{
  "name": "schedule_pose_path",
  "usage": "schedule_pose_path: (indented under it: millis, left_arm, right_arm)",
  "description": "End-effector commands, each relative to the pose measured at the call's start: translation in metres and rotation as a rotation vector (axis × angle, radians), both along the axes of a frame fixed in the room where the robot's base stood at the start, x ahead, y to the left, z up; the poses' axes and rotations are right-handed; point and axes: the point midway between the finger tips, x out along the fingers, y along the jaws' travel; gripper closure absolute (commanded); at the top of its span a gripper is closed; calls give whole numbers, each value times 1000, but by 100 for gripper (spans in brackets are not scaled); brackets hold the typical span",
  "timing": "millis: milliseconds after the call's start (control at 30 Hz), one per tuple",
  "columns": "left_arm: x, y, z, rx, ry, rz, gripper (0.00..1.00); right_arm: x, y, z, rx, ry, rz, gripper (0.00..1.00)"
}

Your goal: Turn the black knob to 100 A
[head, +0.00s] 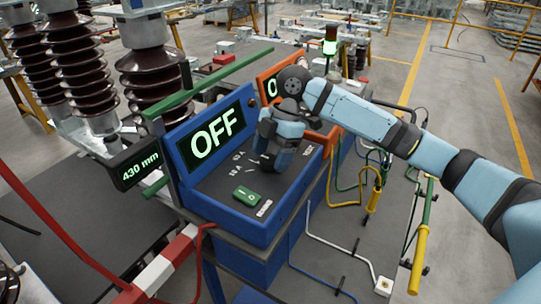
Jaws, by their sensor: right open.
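A blue instrument box (190,205) stands on the bench, with a display (218,131) that reads OFF in green. My right gripper (268,165) is over its dark sloping top panel, pointing down, and is open. White scale marks (237,168) show on the panel to the left of the gripper. The black knob cannot be made out; the gripper and wrist cover the panel area beside these marks. Whether the fingers touch the knob cannot be told. A green rocker switch (246,195) sits nearer on the same panel. My left gripper is not in view.
An orange box (268,74) with a partly hidden display stands behind. A green bar (208,84) runs above the blue display. Cables and yellow-handled rods (420,258) lie right.

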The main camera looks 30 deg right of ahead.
Motion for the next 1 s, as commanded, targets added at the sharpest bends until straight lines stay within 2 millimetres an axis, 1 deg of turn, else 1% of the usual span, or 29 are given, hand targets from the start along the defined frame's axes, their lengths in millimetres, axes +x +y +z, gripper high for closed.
schedule_pose_path:
  millis: [100, 333, 367, 400, 467, 500, 567, 767, 867, 1000]
  left_arm:
    - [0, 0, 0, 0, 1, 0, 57]
    - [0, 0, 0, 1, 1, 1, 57]
    - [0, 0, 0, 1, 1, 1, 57]
    - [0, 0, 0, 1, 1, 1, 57]
    - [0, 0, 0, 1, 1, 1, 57]
    - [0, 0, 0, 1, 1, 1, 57]
    - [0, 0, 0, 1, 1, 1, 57]
    - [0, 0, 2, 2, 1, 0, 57]
    - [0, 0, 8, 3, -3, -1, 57]
    - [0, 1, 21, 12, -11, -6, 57]
  right_arm:
    - [0, 2, -4, 0, 0, 0, 31]
    - [0, 2, -4, 1, 0, 0, 31]
    - [0, 2, -4, 1, 0, 0, 35]
    - [0, 2, -4, 1, 0, 0, 45]
    - [0, 2, -4, 1, 0, 0, 58]
    - [0, 2, -4, 1, 0, 0, 68]
    - [0, 2, -4, 0, 0, 0, 80]
    - [-1, 2, -3, 1, 1, -7, 80]
    - [-1, 2, -2, 1, 2, -26, 80]
    - [-1, 2, 1, 0, 3, -83, 80]
